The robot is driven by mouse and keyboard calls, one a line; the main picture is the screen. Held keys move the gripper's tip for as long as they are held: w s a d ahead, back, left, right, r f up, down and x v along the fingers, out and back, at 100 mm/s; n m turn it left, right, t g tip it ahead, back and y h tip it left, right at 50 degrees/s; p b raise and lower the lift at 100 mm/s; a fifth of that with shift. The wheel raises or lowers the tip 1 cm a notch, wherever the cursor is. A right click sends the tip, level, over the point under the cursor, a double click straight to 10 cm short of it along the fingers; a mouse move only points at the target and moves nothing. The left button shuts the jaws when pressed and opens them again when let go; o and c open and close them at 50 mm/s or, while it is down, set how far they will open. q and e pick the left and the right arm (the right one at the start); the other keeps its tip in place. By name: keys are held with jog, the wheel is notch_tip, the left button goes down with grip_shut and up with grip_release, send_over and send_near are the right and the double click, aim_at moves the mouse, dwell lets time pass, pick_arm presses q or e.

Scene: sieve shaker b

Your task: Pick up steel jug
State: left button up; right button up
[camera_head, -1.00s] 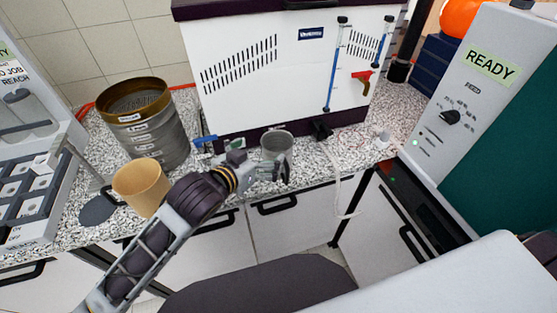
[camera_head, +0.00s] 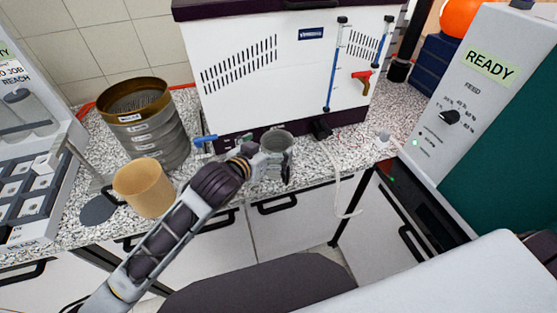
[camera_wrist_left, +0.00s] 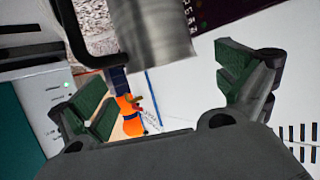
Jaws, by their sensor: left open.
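The steel jug (camera_head: 278,142) stands on the speckled worktop in front of the white machine. In the left wrist view the grey metal jug (camera_wrist_left: 152,35) fills the upper middle, with its black handle (camera_wrist_left: 75,32) on the left. My left gripper (camera_head: 270,168) is open at the near side of the jug. In the wrist view its two green-padded fingers (camera_wrist_left: 165,92) are spread wide, and the jug's body lies between and beyond them. I cannot tell whether a finger touches it. The gripper partly hides the jug's lower part. My right gripper is not in view.
A tan jug (camera_head: 146,190) stands near the left front edge. A sieve stack (camera_head: 155,135) stands behind it. A pale hose (camera_head: 337,185) hangs over the edge right of the jug.

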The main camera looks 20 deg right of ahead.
aim_at(283, 137)
pick_arm(q)
jog(key=shift+x, duration=2.75)
jog(key=shift+c, duration=0.3)
jog(key=shift+s, duration=0.1)
jog(key=c, duration=1.4)
jog(key=shift+r, duration=0.1)
notch_tip(283, 137, up, 10)
